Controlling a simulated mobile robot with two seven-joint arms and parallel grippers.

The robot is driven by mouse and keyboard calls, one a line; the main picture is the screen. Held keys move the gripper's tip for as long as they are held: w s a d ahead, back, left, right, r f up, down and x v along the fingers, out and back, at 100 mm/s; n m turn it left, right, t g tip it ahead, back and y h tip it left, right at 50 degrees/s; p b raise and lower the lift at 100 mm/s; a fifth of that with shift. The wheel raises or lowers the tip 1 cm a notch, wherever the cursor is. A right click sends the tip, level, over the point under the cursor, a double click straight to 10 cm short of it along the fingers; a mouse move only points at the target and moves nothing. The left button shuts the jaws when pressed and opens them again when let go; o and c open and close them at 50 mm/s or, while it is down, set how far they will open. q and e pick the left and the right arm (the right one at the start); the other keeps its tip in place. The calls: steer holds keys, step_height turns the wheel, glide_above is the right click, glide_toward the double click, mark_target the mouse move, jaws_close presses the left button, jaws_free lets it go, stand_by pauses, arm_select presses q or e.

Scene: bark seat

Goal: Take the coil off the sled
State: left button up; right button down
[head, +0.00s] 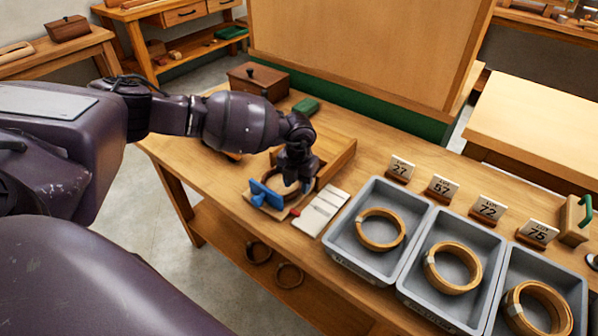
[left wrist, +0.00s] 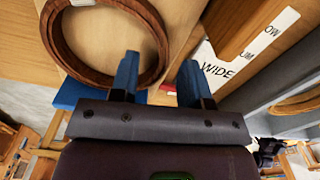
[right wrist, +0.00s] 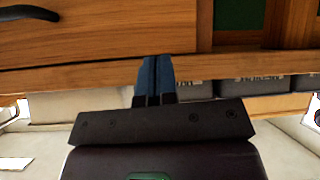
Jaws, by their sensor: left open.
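The coil, a thin brown wooden ring (left wrist: 80,73), lies on the pale board of the sled (left wrist: 187,18) in the left wrist view. In the head view the sled's blue block (head: 262,196) shows at the table's front edge, and my gripper hides much of the coil. My left gripper (left wrist: 157,66) is open above the sled. Its fingers appear on either side of the coil's right rim; I cannot tell how deep they reach. My right gripper (right wrist: 154,80) is shut and empty, before a wooden bench front; it is outside the head view.
Grey trays (head: 343,235) holding rings stand to the right, with number cards (head: 400,168) behind. A pale label strip (head: 320,211) lies between sled and trays. A wooden box (head: 258,80) and a green block (head: 306,106) are behind. Two rings (head: 289,275) are below the tabletop.

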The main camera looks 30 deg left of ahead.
arm_select(q)
steer(key=shift+f, duration=0.75)
arm_select(e)
steer(key=shift+a+f, duration=0.15)
steer(key=shift+f, duration=0.05)
arm_select(q)
steer(key=shift+c, duration=0.7)
jaws_close()
arm_select(e)
steer(key=shift+s+d+f, duration=0.1)
steer(key=shift+s+d, duration=0.1)
arm_select(q)
steer(key=shift+w, duration=0.45)
steer(key=shift+w+d, duration=0.1)
steer(key=shift+w, duration=0.35)
arm_select(e)
steer(key=shift+w+d+f, duration=0.1)
steer(key=shift+w+d, duration=0.25)
steer(key=shift+d, duration=0.1)
